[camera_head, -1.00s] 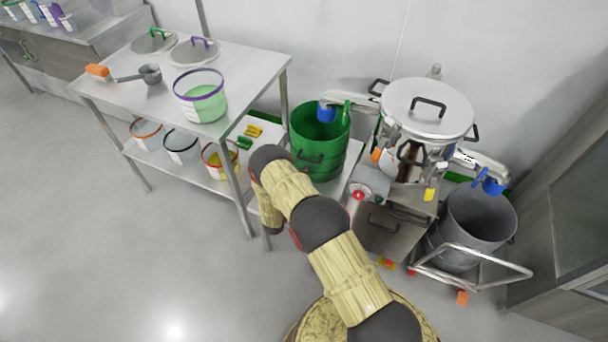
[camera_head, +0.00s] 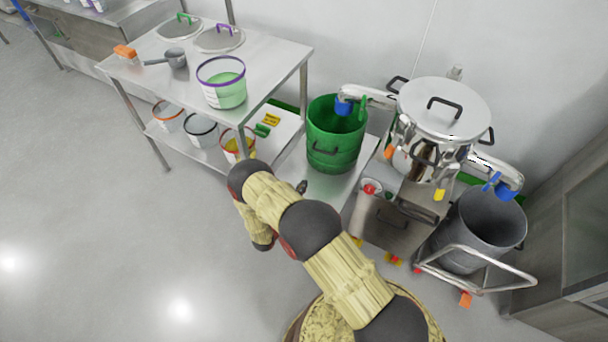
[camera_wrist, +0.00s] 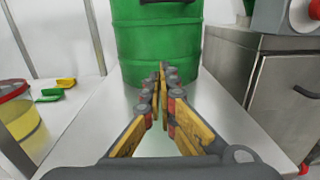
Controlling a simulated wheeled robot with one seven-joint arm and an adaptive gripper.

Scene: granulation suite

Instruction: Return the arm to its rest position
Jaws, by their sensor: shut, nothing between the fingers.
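My gripper (camera_wrist: 162,72) shows in the wrist view with its two yellow and grey fingers meeting at the tips, shut and empty. It points at the green drum (camera_wrist: 157,40), which stands ahead on a pale low surface (camera_wrist: 98,122); I cannot tell the exact gap. In the head view my arm is bent, in front of the steel table and left of the machine. The gripper is mostly hidden behind the arm there. The green drum (camera_head: 334,140) stands beyond the arm.
A steel table (camera_head: 285,58) holds a green-filled bucket (camera_head: 223,88), a scoop (camera_head: 175,58) and lids, with more buckets on its lower shelf. Right stand a lidded steel vessel (camera_head: 443,112), a steel cabinet (camera_head: 385,222) and a grey drum (camera_head: 478,232) on a trolley. Floor at left is clear.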

